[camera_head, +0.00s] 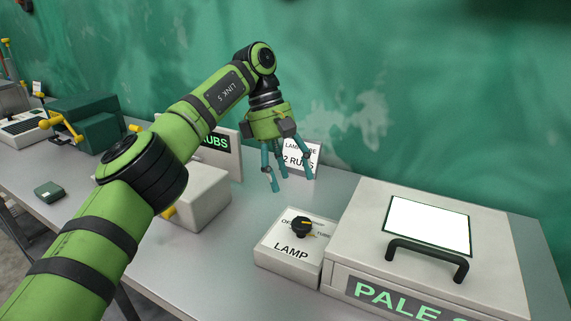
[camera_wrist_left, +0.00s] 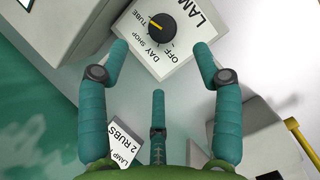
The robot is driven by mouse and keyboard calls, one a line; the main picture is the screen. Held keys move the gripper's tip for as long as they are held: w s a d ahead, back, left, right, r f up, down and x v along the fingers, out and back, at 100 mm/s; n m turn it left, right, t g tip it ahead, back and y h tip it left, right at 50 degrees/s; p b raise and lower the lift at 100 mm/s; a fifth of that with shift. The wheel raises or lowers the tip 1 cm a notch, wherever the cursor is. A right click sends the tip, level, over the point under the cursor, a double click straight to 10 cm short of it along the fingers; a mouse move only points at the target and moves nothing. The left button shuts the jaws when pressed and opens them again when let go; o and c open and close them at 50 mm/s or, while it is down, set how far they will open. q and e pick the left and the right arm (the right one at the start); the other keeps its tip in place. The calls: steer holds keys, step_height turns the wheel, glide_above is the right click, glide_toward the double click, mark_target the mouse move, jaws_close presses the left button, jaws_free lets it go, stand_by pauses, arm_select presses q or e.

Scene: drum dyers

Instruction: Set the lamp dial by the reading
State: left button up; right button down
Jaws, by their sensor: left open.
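The lamp box (camera_head: 283,262) is a pale block marked LAMP, with a black dial knob (camera_head: 301,227) on top. In the left wrist view the knob (camera_wrist_left: 162,32) shows a yellow mark turned toward the TUBE label; OFF, DAY and SHOP are the other labels. My left gripper (camera_head: 290,178) has three teal fingers, open and empty, above and behind the lamp box, apart from the knob. A card (camera_head: 303,157) behind it reads LAMP and 2 RUBS. A dark sign (camera_head: 217,142), partly hidden by my arm, ends in RUBS. My right gripper is not in view.
A pale cabinet (camera_head: 365,239) with a bright white panel (camera_head: 428,226), a black handle (camera_head: 427,258) and a cut-off PALE label adjoins the lamp box on the right. A grey box (camera_head: 205,197) stands left. Green machinery with yellow handles (camera_head: 62,126) is farther left.

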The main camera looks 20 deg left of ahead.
arm_select(q)
steer(key=shift+v, duration=0.9)
